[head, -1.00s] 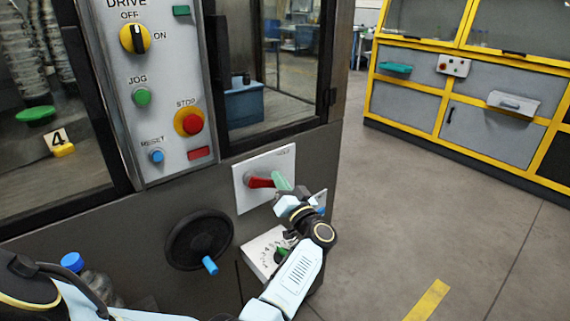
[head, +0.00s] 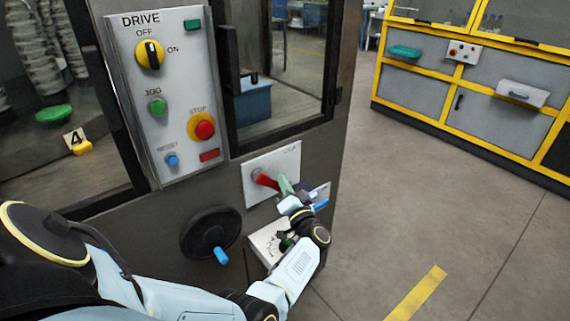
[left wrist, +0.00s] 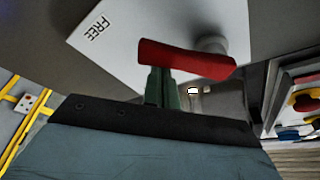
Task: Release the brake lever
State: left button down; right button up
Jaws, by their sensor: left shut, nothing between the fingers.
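The red brake lever (head: 267,180) sits on a white plate (head: 289,158) on the front of the grey machine. In the head view it points right and tilts slightly down. In the left wrist view the lever (left wrist: 185,60) crosses the plate, with the word FREE on the plate to its left. My left gripper (head: 285,185) is at the lever's free end. Its green fingers (left wrist: 162,80) are shut with nothing between them. They reach the lever's edge in the wrist view; I cannot tell if they touch. My right gripper is not in view.
A black handwheel (head: 210,233) with a blue knob is left below the lever. A dial plate (head: 264,240) is partly hidden by my left arm. A control panel (head: 165,95) with switches and a red stop button is above left. Open floor (head: 400,200) lies to the right.

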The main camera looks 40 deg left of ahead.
pick_arm(q)
jog(key=m+p, duration=0.1)
jog(key=m+h+p, duration=0.1)
jog(key=shift+s+f+p, duration=0.2)
jog(key=shift+s+p, duration=0.05)
jog(key=shift+p, duration=0.05)
jog(key=shift+s+a+f+m+t+h+p, duration=0.15)
jog(key=shift+f+m+t+p, duration=0.15)
jog(key=shift+m, duration=0.2)
jog(key=shift+s+d+f+m+t+h+p, duration=0.1)
jog(key=shift+f+m+h+p, duration=0.05)
jog(key=shift+m+p, duration=0.3)
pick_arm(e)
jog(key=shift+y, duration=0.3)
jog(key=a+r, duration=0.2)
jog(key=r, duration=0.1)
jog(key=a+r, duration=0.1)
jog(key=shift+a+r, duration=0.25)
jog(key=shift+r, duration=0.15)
pick_arm(q)
jog(key=shift+f, duration=0.1)
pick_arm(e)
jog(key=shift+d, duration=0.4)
